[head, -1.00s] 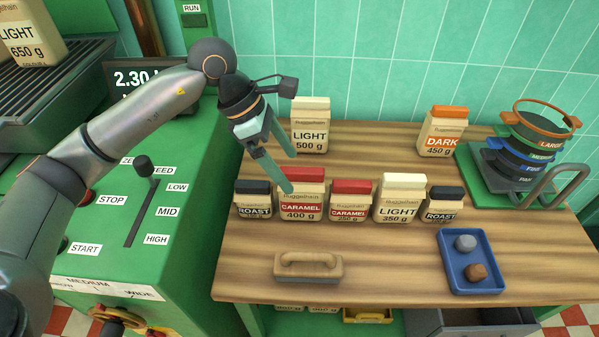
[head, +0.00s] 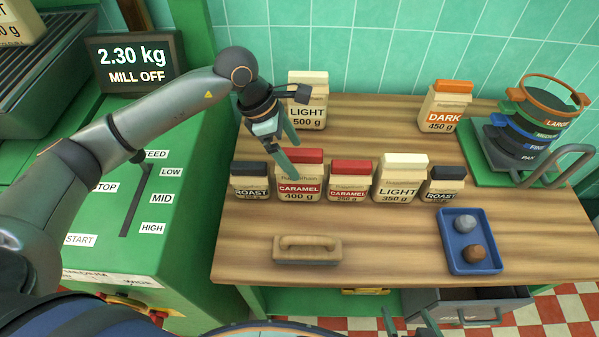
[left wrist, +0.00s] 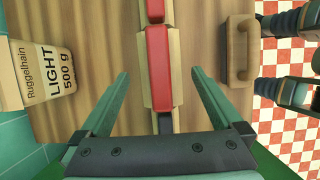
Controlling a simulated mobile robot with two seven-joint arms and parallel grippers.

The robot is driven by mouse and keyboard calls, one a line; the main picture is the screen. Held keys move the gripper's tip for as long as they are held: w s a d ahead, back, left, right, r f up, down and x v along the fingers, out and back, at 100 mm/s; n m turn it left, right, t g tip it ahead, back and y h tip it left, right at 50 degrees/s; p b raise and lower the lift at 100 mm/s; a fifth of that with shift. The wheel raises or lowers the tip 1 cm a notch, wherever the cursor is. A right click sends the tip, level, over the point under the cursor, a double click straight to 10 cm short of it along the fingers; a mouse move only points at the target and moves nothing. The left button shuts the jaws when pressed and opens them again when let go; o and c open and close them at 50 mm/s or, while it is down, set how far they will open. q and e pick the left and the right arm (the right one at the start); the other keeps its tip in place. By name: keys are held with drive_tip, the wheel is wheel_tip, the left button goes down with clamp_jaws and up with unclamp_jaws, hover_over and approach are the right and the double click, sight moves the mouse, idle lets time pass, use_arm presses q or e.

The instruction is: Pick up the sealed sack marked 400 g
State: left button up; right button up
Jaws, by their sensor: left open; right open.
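The sealed sack marked 400 g (head: 299,188) is a cream sack with a red CARAMEL label and red top. It stands upright in the front row on the wooden table. In the left wrist view its red top (left wrist: 158,68) lies between the two fingers, seen from above. My left gripper (head: 294,164) is open and empty, its fingers pointing down just above and behind this sack. It also shows in the left wrist view (left wrist: 160,74). My right gripper (head: 408,321) is partly in view at the bottom edge, open.
A dark-topped ROAST sack (head: 250,184) and a smaller red CARAMEL sack (head: 349,184) stand close on either side. A LIGHT 500 g sack (head: 308,95) stands behind. A wooden-handled block (head: 307,250) lies in front, and a blue tray (head: 456,262) is at the right.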

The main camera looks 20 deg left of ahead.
sight(300, 162)
use_arm(q)
drive_tip(key=shift+x, duration=1.9)
drive_tip(key=shift+r, duration=0.15)
clamp_jaws()
